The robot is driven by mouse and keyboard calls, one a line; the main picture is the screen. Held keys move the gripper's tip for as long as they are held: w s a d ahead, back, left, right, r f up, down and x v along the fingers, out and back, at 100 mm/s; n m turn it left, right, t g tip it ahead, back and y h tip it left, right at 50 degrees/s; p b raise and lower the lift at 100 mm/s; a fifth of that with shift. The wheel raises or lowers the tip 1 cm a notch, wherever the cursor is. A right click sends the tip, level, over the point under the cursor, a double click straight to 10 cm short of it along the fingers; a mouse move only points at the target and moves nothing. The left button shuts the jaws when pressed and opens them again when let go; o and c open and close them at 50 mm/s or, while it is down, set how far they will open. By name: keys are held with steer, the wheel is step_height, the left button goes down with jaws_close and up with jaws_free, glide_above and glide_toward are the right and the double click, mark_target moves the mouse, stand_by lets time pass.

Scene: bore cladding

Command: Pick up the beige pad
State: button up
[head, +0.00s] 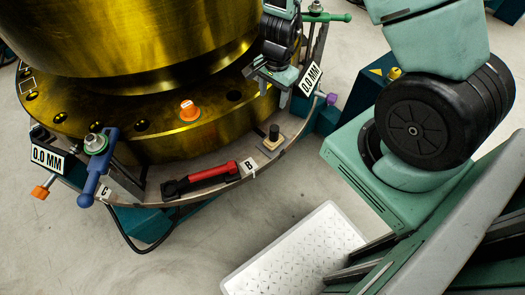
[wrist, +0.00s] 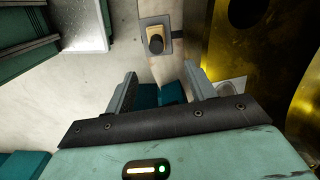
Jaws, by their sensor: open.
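The beige pad (head: 273,144) has a black knob on top and sits on a dark square plate on the curved rail at the front of the brass flange. In the wrist view the beige pad (wrist: 154,31) lies near the top centre, beyond my fingertips. My gripper (wrist: 160,75) is open, with nothing between its fingers. In the head view my gripper (head: 277,80) is above and behind the pad, apart from it.
A red and black tool (head: 200,178) lies on the rail (head: 228,182) left of the pad, near the B label. An orange knob (head: 188,110) stands on the brass flange (head: 165,140). A blue-handled clamp (head: 97,165) is at left. A white tray (head: 300,250) is on the floor.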

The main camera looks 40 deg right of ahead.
mark_target(275, 128)
steer(key=shift+m, duration=0.5)
steer(key=f+b, duration=0.2)
steer(key=f, duration=0.2)
steer(key=d+f+b, duration=0.1)
steer(key=f+b, duration=0.2)
steer(key=f, duration=0.2)
steer(key=f+b, duration=0.2)
steer(key=f, duration=0.2)
steer(key=shift+s+d+f, duration=0.25)
steer(key=shift+f, duration=0.05)
steer(key=shift+a+f+b, duration=0.15)
steer(key=shift+f+b, duration=0.75)
steer(key=shift+f, duration=0.55)
steer(key=shift+a+f+b, duration=0.15)
steer(key=shift+f+b, duration=0.7)
steer(key=shift+f, duration=0.6)
jaws_close()
